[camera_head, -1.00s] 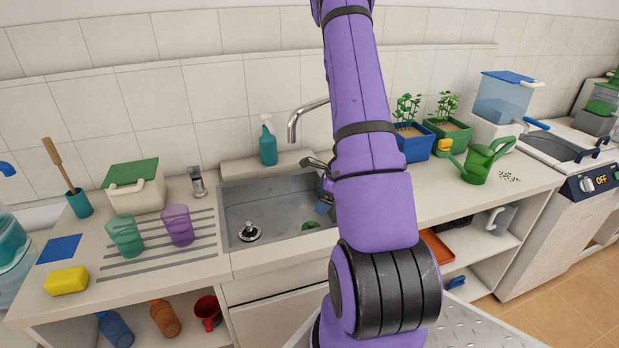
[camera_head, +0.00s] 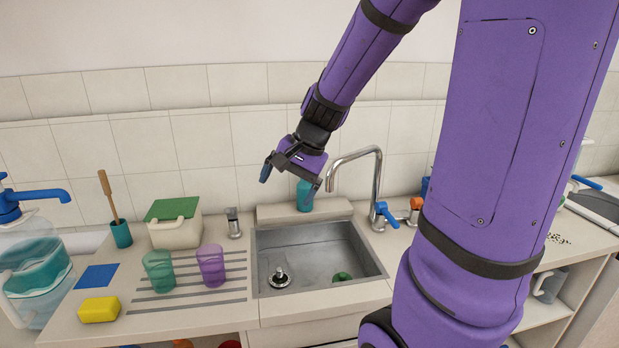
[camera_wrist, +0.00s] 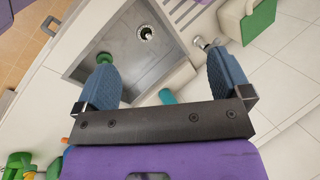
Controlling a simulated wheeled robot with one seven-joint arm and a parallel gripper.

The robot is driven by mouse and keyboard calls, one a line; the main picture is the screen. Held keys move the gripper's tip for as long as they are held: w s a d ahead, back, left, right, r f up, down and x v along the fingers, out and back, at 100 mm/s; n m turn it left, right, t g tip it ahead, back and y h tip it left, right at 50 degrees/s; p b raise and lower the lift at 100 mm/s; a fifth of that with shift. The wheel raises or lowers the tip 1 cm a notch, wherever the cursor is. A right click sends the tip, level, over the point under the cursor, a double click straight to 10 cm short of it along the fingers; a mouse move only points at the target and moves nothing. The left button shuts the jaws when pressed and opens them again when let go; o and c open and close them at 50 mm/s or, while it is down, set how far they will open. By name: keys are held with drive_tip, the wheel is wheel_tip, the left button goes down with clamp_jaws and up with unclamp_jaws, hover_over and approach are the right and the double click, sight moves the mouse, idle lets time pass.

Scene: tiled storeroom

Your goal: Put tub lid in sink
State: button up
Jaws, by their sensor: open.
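The sink (camera_head: 318,239) is a grey metal basin set in the counter; it also shows in the wrist view (camera_wrist: 130,40). A flat green lid (camera_head: 172,209) sits on a cream tub (camera_head: 176,234) on the counter left of the sink. In the wrist view the green lid (camera_wrist: 259,20) is at the top right. My gripper (camera_head: 286,180) is open and empty, above the back part of the sink, well above and right of the tub. Its two blue fingers (camera_wrist: 160,75) point over the sink. A small green object (camera_head: 342,276) lies in the basin.
A faucet (camera_head: 376,190) rises at the sink's back right. A teal bottle (camera_head: 305,195) stands behind the sink. Green (camera_head: 159,271) and purple (camera_head: 210,264) cups stand on the ridged drainer in front of the tub. A yellow sponge (camera_head: 99,309) and blue cloth (camera_head: 97,276) lie farther left.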

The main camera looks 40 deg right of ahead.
drive_tip(key=s+a+r+n+h, duration=0.1)
drive_tip(key=s+a+r+n, duration=0.3)
drive_tip(key=s, duration=0.3)
drive_tip(key=s+a+r+n+t+h, duration=0.1)
drive_tip(key=s+a+r+n+h, duration=0.1)
drive_tip(key=s+a+r+n, duration=0.2)
drive_tip(key=s+r+n, duration=0.1)
drive_tip(key=s+n, duration=0.2)
drive_tip(key=s, duration=0.1)
drive_tip(key=shift+s+r+t, duration=0.15)
drive_tip(key=shift+s+t, duration=0.15)
